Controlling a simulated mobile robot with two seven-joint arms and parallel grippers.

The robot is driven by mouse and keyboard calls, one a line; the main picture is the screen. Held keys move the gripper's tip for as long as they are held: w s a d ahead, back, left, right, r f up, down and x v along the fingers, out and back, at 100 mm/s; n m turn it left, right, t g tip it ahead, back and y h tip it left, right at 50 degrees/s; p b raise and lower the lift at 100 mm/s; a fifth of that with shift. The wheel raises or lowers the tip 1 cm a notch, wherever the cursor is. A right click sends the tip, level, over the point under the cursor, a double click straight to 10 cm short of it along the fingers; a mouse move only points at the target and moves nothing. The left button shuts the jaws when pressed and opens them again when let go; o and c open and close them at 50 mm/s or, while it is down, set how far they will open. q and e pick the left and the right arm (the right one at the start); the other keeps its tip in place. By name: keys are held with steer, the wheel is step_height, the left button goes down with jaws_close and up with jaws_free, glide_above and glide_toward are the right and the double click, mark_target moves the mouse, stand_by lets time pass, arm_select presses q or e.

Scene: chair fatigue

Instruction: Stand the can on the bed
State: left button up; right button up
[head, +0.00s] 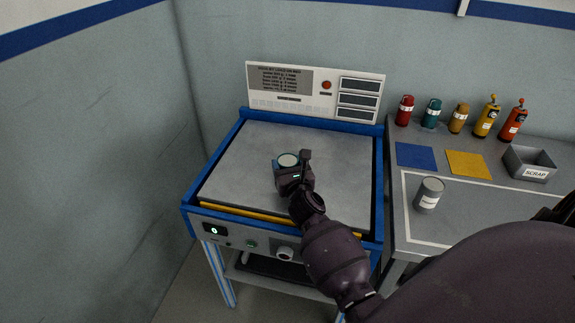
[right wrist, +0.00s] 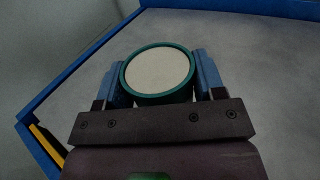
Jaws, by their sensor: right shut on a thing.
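A can with a pale round top and a teal rim (head: 288,160) is at the middle of the grey bed (head: 240,165) of the blue-framed machine. My right gripper (head: 291,168) is shut on it. In the right wrist view the can (right wrist: 158,72) sits between the two blue fingers, its top facing the camera. It looks upright. I cannot tell whether its base touches the bed, as the gripper hides its lower part. My left gripper is not in view.
A panel with a red button (head: 327,85) stands behind the bed. On the right bench are a grey can (head: 428,194), a blue mat (head: 415,155), a yellow mat (head: 467,164), a scrap bin (head: 528,166) and several coloured containers. The bed around the held can is clear.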

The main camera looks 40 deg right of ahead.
steer(key=o, duration=1.1)
steer(key=shift+f, duration=0.1)
steer(key=shift+r, duration=0.2)
steer(key=p+v, duration=0.1)
steer(key=v, duration=1.1)
